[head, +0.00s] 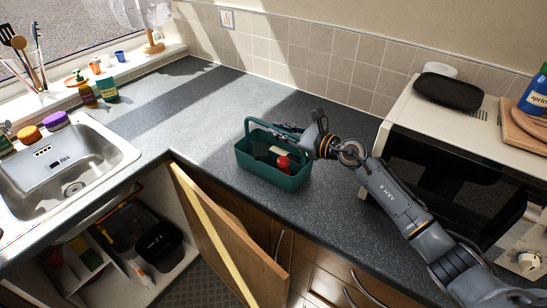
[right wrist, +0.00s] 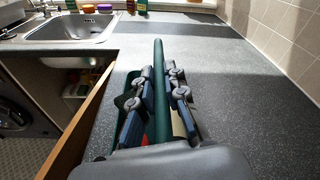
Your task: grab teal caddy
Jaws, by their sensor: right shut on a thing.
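The teal caddy (head: 268,177) stands on the dark speckled worktop near its front edge. It holds a red item (head: 284,163) and a cream-coloured item. My right gripper (head: 285,131) reaches in from the right and is shut on the caddy's top handle. In the right wrist view the teal handle (right wrist: 159,75) runs between the two fingers of the gripper (right wrist: 160,105). The caddy appears to rest on the worktop. My left gripper is not in view.
A sink (head: 62,165) lies left, with bottles behind it. A cupboard door (head: 222,240) hangs open below the worktop edge. A microwave (head: 450,155) with a black dish (head: 449,89) on top stands right. The worktop (head: 190,110) behind the caddy is clear.

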